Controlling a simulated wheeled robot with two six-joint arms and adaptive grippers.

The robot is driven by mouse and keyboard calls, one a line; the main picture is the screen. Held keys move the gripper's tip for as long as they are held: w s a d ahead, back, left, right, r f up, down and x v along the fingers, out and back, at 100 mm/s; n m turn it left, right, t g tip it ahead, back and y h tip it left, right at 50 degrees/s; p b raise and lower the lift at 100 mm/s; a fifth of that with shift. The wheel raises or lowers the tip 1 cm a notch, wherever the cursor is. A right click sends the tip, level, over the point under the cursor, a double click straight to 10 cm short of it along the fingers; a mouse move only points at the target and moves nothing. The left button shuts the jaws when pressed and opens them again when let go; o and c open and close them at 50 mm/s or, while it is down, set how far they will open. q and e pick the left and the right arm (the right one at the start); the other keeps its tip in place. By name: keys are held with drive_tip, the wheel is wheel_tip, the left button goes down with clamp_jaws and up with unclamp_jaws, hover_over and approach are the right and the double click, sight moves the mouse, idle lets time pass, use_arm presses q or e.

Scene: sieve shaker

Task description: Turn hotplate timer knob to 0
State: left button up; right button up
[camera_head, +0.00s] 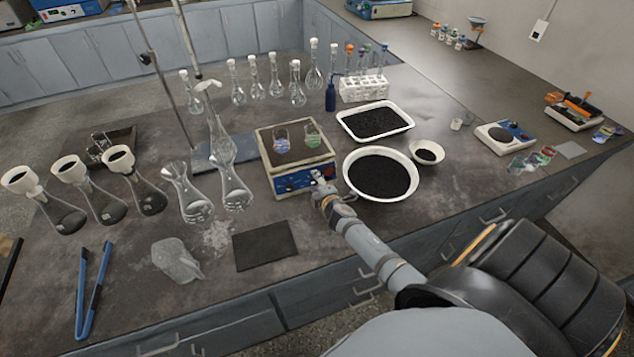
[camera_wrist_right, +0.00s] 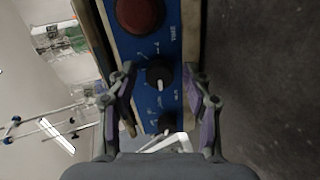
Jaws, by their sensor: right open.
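The hotplate (camera_head: 296,160) stands mid-bench with its blue control panel facing me, and two small flasks with coloured contents are on its top. In the right wrist view the blue panel (camera_wrist_right: 143,45) shows a red round button (camera_wrist_right: 139,14), a black knob (camera_wrist_right: 160,74) with a white pointer mark, and a second black knob (camera_wrist_right: 167,121) lower down. My right gripper (camera_head: 320,190) is at the right end of the panel. In the wrist view its open fingers (camera_wrist_right: 160,85) stand on either side of the upper black knob; contact cannot be told. My left gripper is not in view.
A white round bowl (camera_head: 347,181) of black grains stands close right of the hotplate, with a white tray (camera_head: 408,122) behind it. Flasks (camera_head: 237,190) stand to the left. A dark flat plate (camera_head: 265,246) lies in front.

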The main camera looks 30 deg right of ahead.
drive_tip(key=v, duration=1.2)
drive_tip(key=shift+f, duration=0.1)
